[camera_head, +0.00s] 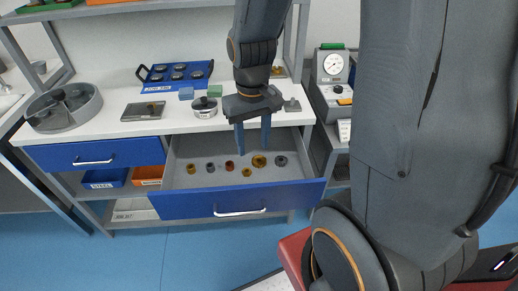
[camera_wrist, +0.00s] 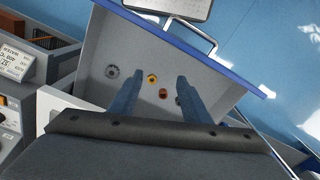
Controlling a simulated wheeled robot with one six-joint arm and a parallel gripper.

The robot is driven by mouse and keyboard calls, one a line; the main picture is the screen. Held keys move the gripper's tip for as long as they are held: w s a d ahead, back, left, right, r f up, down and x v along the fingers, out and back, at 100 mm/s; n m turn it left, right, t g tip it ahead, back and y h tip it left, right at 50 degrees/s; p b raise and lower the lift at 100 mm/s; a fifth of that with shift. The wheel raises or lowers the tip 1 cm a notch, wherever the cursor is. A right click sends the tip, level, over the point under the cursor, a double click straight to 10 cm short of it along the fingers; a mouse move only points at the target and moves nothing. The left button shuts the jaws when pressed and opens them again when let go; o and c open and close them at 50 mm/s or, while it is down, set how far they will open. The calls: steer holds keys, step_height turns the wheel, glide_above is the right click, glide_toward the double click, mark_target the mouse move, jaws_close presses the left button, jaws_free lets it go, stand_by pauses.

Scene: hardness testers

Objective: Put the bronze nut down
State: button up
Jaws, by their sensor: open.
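My gripper (camera_head: 254,149) is open and points down over the open drawer (camera_head: 307,174); in the wrist view (camera_wrist: 160,80) its two fingers stand apart with nothing held between them. Several nuts lie on the drawer floor: a large gold-brown nut (camera_head: 259,161) just below the fingertips, a smaller gold one (camera_head: 247,172), a red-brown one (camera_head: 229,165), another gold one (camera_head: 191,168), and grey ones (camera_head: 210,167) (camera_head: 281,160). I cannot tell for sure which is the bronze nut. In the wrist view a yellow nut (camera_wrist: 152,78) and a red-brown nut (camera_wrist: 163,93) show between the fingers.
The bench top (camera_head: 130,130) holds a round divided tray (camera_head: 84,117), a flat grey plate (camera_head: 143,111), a round pot (camera_head: 205,107) and a blue rack (camera_head: 177,76). A tester with a dial (camera_head: 334,66) stands at the right. The drawer front (camera_head: 180,205) stands out over the floor.

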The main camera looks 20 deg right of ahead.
steer(key=s+r, duration=0.2)
steer(key=s, duration=0.4)
steer(key=shift+a+r, duration=0.25)
steer(key=shift+r, duration=0.05)
stand_by(1.1)
